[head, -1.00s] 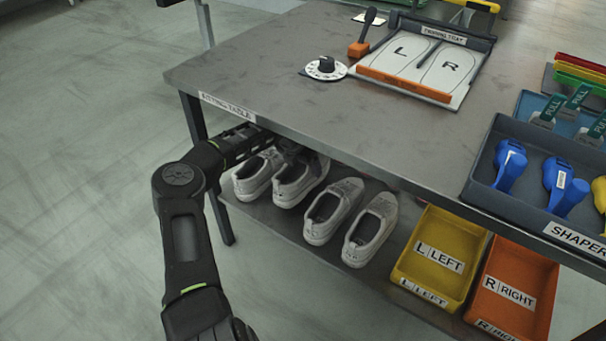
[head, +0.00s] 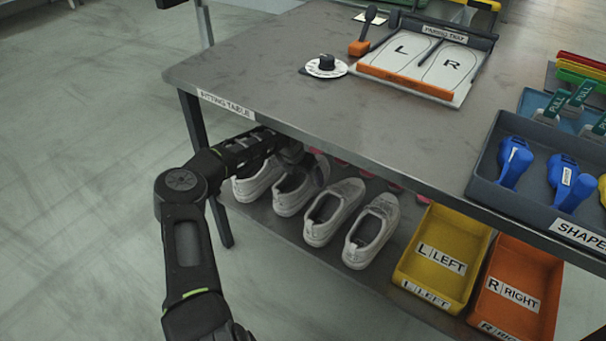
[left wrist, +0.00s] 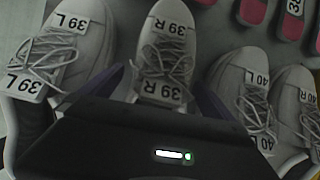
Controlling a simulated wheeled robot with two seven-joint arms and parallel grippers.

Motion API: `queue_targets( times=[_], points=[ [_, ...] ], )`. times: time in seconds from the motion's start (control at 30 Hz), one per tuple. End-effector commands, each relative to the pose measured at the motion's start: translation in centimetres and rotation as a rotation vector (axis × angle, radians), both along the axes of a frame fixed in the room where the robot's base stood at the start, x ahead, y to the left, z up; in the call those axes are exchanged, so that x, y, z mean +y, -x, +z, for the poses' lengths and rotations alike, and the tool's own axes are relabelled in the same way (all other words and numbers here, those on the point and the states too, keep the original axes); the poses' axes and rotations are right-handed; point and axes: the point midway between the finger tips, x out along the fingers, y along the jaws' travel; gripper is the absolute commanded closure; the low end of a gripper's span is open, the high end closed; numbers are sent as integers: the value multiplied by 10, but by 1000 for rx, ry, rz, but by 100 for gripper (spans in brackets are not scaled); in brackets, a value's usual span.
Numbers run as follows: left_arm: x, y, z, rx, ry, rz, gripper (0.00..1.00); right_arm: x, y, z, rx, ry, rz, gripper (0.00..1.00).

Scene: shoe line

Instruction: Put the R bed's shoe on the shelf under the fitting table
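The grey-white 39 R shoe (head: 294,190) is on or just above the shelf (head: 270,222) under the fitting table (head: 240,75); I cannot tell if its sole touches. It shows with its 39 R tags in the left wrist view (left wrist: 160,50). My left gripper (head: 300,158) reaches under the table edge, its fingers on both sides of this shoe, seemingly against it. The 39 L shoe (left wrist: 68,45) stands to its left, the 40 L (left wrist: 240,85) and 40 R (left wrist: 295,95) shoes to its right. The R bed (head: 452,66) of the pairing tray is empty. My right gripper is out of view.
The table edge overhangs my left gripper. A yellow left bin (head: 440,255) and an orange right bin (head: 515,290) stand right of the shoes. Pink-and-grey items (left wrist: 252,10) lie behind the shoes. A shaper tray (head: 490,195) sits on the table's right.

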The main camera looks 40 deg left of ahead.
Motion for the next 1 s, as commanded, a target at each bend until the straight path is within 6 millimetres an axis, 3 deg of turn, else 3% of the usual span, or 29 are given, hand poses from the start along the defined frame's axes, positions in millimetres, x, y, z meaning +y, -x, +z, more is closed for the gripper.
queue_targets(
  times=[0.27, 0.53, 1.0],
  points=[
    [0, 0, 4, -1, -1, -1, 0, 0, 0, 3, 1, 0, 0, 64],
    [1, 13, 39, -1, -5, -1, 0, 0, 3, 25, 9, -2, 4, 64],
    [-7, 109, 32, 2, -2, -1, 0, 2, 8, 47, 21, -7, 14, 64]
  ],
)
